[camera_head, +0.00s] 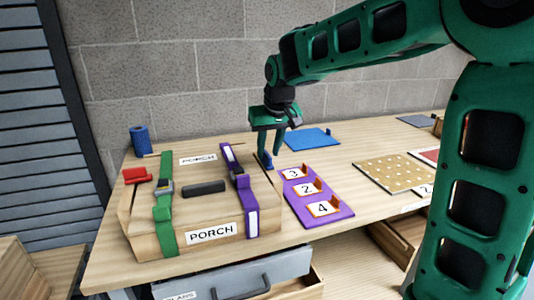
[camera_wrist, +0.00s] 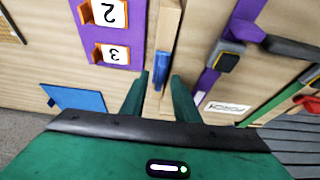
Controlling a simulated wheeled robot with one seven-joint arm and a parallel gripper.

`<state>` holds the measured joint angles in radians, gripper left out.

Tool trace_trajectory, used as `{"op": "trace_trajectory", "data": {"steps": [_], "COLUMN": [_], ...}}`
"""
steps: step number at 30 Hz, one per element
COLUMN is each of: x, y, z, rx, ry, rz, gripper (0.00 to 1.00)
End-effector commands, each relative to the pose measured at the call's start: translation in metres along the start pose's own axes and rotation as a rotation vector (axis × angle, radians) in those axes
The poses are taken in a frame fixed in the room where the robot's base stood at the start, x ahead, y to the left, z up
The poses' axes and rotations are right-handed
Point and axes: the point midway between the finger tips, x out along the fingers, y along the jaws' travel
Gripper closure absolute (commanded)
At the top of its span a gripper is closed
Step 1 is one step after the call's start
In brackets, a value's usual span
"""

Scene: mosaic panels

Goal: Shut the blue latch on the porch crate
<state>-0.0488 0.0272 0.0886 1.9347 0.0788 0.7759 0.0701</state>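The wooden porch crate (camera_head: 178,241) stands at the left of the bench, with green and purple straps and a black handle on its lid. The blue latch (camera_head: 265,160) is a small blue piece at the crate's right side. It also shows in the wrist view (camera_wrist: 162,66), on a wooden edge. I cannot tell its exact angle. My gripper (camera_head: 266,150) points down just above the latch. In the wrist view its fingers (camera_wrist: 160,88) are apart, one on either side of the line of the latch. Contact is not clear.
A red latch (camera_head: 137,175) sits at the crate's left side. A purple board (camera_head: 316,212) with numbered orange-edged blocks lies right of the crate, close to my gripper. A blue board (camera_head: 312,138) lies behind. A blue cylinder (camera_head: 140,141) stands at the back left.

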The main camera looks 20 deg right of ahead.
Motion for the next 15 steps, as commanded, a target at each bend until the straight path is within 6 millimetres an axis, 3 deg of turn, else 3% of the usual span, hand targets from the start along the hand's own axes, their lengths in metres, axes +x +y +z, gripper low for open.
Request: {"op": "trace_trajectory", "data": {"steps": [5,14,15], "x": [0.0122,0.0140,0.0140], "y": [0.0000,0.0000,0.0000], "z": [0.0002,0.0002,0.0002], "rx": [0.000,0.000,0.000], "ry": [0.000,0.000,0.000], "rz": [0.000,0.000,0.000], "gripper": [0.72,0.72,0.79]}}
